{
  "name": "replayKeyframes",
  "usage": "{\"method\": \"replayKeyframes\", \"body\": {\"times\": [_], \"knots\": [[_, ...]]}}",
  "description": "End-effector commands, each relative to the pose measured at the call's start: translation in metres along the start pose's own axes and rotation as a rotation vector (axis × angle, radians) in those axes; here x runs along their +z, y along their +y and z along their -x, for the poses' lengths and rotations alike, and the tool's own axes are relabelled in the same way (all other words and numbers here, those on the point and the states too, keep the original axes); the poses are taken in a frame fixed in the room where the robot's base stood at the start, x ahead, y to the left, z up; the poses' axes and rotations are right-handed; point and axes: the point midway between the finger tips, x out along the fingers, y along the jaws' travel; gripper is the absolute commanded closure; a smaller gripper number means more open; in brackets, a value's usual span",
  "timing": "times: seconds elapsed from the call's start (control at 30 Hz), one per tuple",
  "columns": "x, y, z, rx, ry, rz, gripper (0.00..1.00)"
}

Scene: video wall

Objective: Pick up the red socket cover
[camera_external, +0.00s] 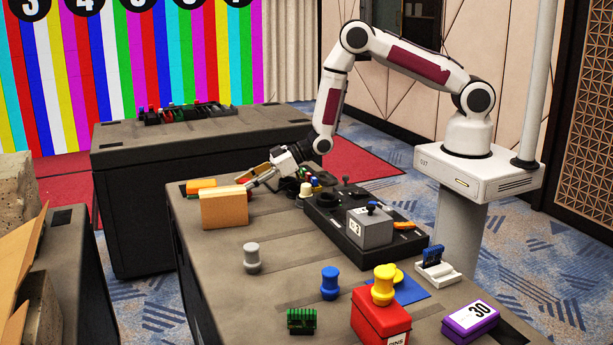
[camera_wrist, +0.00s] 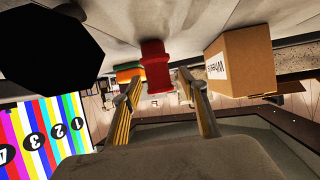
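A red spool-shaped piece, which looks like the red socket cover (camera_wrist: 155,66), shows upside down in the wrist view. It lies between the lines of my two fingertips, at or just beyond them. No contact shows. In the external view my gripper (camera_external: 258,176) is low over the table, tilted toward the left, just behind the box.
A cardboard box (camera_external: 223,208) stands close by, also in the wrist view (camera_wrist: 243,62). An orange-and-green block (camera_external: 200,187) lies behind it. A black panel with a grey box (camera_external: 370,230) sits right. Grey (camera_external: 251,258) and blue (camera_external: 330,283) spools stand nearer the camera.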

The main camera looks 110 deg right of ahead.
Motion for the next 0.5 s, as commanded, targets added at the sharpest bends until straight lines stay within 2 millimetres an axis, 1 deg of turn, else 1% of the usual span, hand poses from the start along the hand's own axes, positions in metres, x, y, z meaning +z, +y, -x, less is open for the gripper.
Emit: {"method": "replayKeyframes", "body": {"times": [0.03, 0.1, 0.5], "knots": [[0.0, 0.0, 0.0001, 0.0, 0.0, 0.0, 0.73], [0.0, 0.0, 0.0001, 0.0, 0.0, 0.0, 0.87], [-0.0009, 0.0, 0.0004, 0.0, 0.0, 0.0, 0.87]]}}
